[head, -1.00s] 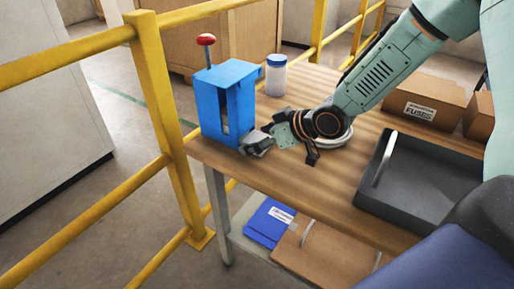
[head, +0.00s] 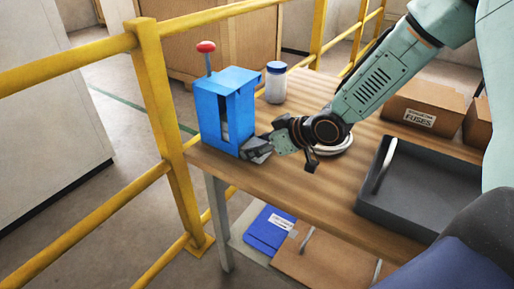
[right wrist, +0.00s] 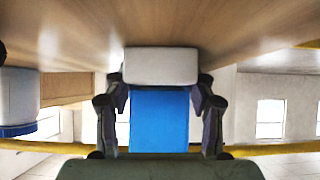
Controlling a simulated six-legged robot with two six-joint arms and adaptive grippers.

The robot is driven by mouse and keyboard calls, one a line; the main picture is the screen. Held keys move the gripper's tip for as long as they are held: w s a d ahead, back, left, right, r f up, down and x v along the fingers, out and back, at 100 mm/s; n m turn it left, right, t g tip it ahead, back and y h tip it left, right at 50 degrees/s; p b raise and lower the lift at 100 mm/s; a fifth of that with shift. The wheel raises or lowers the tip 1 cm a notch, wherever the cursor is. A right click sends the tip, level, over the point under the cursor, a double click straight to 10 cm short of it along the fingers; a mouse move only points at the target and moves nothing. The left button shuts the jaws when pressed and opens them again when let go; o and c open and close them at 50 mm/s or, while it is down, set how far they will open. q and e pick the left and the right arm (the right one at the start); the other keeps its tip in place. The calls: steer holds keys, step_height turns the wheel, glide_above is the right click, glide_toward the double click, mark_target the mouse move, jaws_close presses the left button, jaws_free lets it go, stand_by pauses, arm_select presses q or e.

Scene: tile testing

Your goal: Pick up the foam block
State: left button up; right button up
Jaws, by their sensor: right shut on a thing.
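A pale grey block (right wrist: 160,66), which looks like the foam block, sits between the fingertips of my right gripper (right wrist: 160,85) in the right wrist view. The gripper is shut on it, with a finger against each side. In the head view my right gripper (head: 258,149) is low over the table's near left corner, right beside the blue hand press (head: 211,112) with the red knob. The block cannot be made out there. The press also shows as a blue face (right wrist: 160,122) beyond the block in the right wrist view. My left gripper is not in view.
A white jar with a blue lid (head: 276,83) stands behind the press. A coil of pale cable (head: 335,146) lies under my right wrist. A dark grey tray (head: 420,195) and a fuse box (head: 422,108) are at the right. A yellow railing (head: 160,110) runs close along the left.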

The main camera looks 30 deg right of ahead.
steer(key=shift+s+d+r+p, duration=0.1)
steer(key=shift+r+p, duration=0.6)
steer(key=shift+r, duration=0.1)
step_height(320, 180, up, 6)
steer(key=p, duration=0.3)
steer(key=shift+s, duration=0.1)
steer(key=s+d+p, duration=0.5)
steer(key=s+p, duration=0.3)
steer(key=p, duration=0.2)
steer(key=s+d+p, duration=0.5)
steer(key=s+p, duration=0.3)
steer(key=p, duration=0.2)
steer(key=shift+s+f+p, duration=0.15)
steer(key=shift+s+p, duration=0.1)
steer(key=shift+p, duration=0.15)
